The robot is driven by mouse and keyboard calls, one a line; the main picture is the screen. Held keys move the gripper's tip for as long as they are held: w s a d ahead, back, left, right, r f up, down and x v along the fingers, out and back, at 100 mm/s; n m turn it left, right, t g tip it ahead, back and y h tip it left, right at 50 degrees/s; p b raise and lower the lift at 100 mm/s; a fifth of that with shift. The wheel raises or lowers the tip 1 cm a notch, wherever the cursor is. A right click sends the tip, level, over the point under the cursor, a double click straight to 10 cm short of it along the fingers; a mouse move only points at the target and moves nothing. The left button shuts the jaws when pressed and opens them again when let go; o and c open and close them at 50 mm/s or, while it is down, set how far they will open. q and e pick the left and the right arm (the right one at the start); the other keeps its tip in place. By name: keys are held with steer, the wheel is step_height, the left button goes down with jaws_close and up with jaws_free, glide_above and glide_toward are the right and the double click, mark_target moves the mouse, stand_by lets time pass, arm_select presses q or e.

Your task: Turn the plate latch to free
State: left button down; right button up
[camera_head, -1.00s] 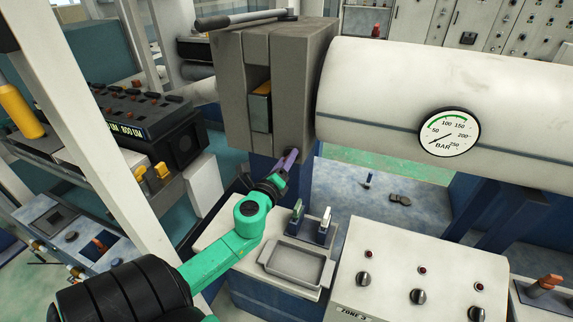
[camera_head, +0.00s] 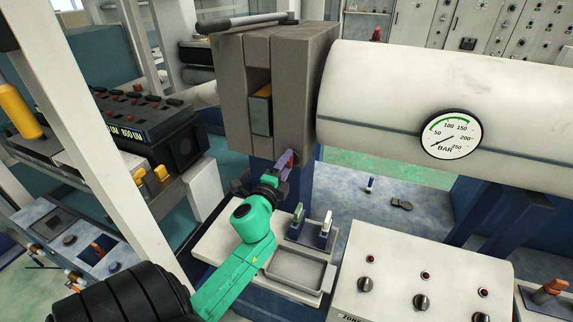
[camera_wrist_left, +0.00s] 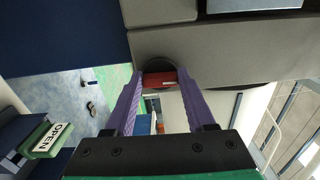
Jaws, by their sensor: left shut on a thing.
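The plate latch (camera_wrist_left: 161,79) shows as a small red piece at a dark round mount on the grey block's underside in the left wrist view. In the head view a bit of the red latch (camera_head: 293,157) shows at the block's lower edge. My left gripper (camera_head: 287,161) reaches up to it from below. Its two purple fingers are shut on the latch, one on each side, as the left wrist view of the gripper (camera_wrist_left: 162,75) shows. The fingers hide part of the latch in the head view. My right gripper is not in view.
The grey block (camera_head: 236,85) adjoins a white barrel (camera_head: 430,75) with a pressure gauge (camera_head: 451,133). Below stand a grey tray (camera_head: 295,272), a green tag (camera_head: 298,212) and a white tag (camera_head: 327,222). A white post (camera_head: 100,130) stands left of my arm.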

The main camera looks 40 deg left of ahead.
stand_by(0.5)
arm_select(q)
steer(key=shift+c, duration=1.2)
jaws_free()
steer(key=shift+s, duration=0.1)
steer(key=b+v, duration=0.4)
steer(key=v, duration=1)
steer(key=shift+s, duration=0.25)
steer(key=shift+d, duration=0.15)
